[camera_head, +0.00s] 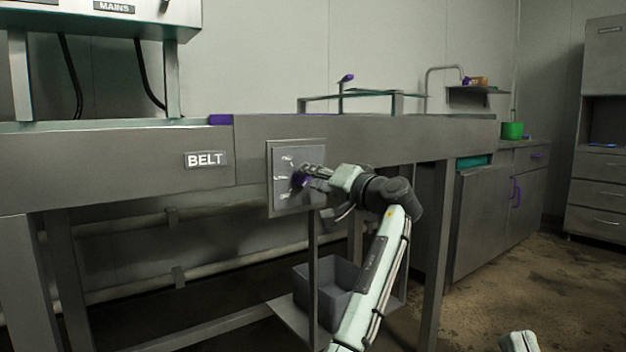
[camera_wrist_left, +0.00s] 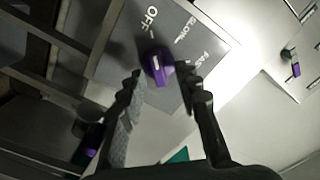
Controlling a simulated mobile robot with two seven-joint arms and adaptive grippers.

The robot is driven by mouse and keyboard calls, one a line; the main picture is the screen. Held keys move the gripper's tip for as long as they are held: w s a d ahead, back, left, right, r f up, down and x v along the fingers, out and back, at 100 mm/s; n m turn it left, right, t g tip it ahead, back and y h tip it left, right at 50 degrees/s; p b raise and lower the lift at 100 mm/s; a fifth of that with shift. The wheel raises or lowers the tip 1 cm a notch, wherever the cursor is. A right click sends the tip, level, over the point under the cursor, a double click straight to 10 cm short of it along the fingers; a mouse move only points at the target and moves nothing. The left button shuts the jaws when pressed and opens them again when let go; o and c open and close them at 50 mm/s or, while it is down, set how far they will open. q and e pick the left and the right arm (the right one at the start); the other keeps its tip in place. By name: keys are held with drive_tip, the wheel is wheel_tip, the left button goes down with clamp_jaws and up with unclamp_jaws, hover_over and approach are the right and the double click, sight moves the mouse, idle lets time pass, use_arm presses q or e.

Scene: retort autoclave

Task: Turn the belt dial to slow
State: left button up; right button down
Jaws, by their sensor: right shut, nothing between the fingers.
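The belt dial is a purple knob with a white mark, on a grey plate (camera_head: 283,203) right of the BELT label (camera_head: 206,159). In the left wrist view the knob (camera_wrist_left: 158,70) sits between the words OFF, SLOW and FAST. Its white mark appears to face roughly toward OFF. My left gripper (camera_head: 304,178) is at the plate, partly hiding the dial in the head view. In the left wrist view its two fingers (camera_wrist_left: 163,88) are apart, on either side of the knob; contact is unclear. Only a white piece of my right arm shows at the bottom right, without fingers.
The plate is fixed to the front of a long steel conveyor frame (camera_head: 370,135). A grey bin (camera_head: 327,280) stands on a low shelf under it, near my left arm. Cabinets (camera_head: 500,215) with a purple handle stand at the right. The floor at the lower right is clear.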

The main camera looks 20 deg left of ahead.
use_arm(q)
drive_tip(key=shift+w+a, duration=0.15)
drive_tip(key=shift+c, duration=0.3)
clamp_jaws()
